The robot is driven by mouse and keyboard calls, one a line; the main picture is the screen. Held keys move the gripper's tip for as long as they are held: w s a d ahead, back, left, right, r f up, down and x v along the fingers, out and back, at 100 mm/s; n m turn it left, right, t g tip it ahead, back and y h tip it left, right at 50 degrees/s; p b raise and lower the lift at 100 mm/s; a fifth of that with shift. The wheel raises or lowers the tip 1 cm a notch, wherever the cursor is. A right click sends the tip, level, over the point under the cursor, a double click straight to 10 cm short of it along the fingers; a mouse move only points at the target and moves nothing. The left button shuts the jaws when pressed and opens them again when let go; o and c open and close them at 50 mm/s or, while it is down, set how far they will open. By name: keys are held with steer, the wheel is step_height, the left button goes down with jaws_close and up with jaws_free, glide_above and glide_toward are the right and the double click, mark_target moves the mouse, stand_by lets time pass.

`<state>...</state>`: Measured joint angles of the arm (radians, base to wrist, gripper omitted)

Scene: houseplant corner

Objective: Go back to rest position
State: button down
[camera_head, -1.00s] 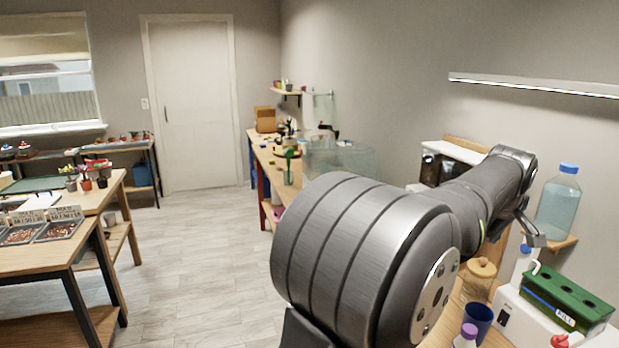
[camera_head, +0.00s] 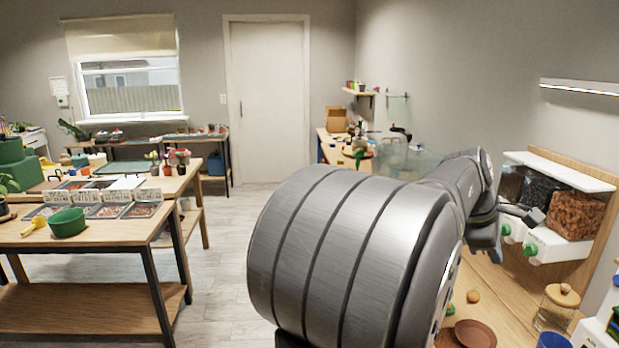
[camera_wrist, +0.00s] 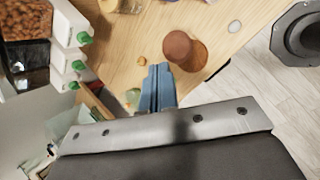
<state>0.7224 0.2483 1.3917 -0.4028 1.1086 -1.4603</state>
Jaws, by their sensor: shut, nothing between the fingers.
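My gripper (camera_wrist: 158,72) shows in the wrist view as two blue-grey fingers pressed together, with nothing between them. It hangs above the wooden counter (camera_wrist: 118,55), near a round brown pot or dish (camera_wrist: 178,45) that it does not appear to touch. In the head view my arm stretches to the right, and the gripper end (camera_head: 522,214) is small, in front of the wall dispensers. My large arm joint hides much of the middle floor and part of the counter.
Dispensers (camera_head: 570,212) with dark and brown fill stand along the right wall. A brown saucer (camera_head: 475,334) and a lidded jar (camera_head: 556,306) are on the counter. A worktable (camera_head: 110,232) with trays and a green bowl (camera_head: 67,222) stands at left. Floor (camera_head: 225,262) between is clear.

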steer(key=w+a+r+n+h, duration=0.1)
steer(key=a+n, duration=0.3)
steer(key=a, duration=0.3)
steer(key=shift+w+g+h, duration=0.3)
steer(key=shift+g+h, duration=0.1)
steer(key=shift+r, duration=0.1)
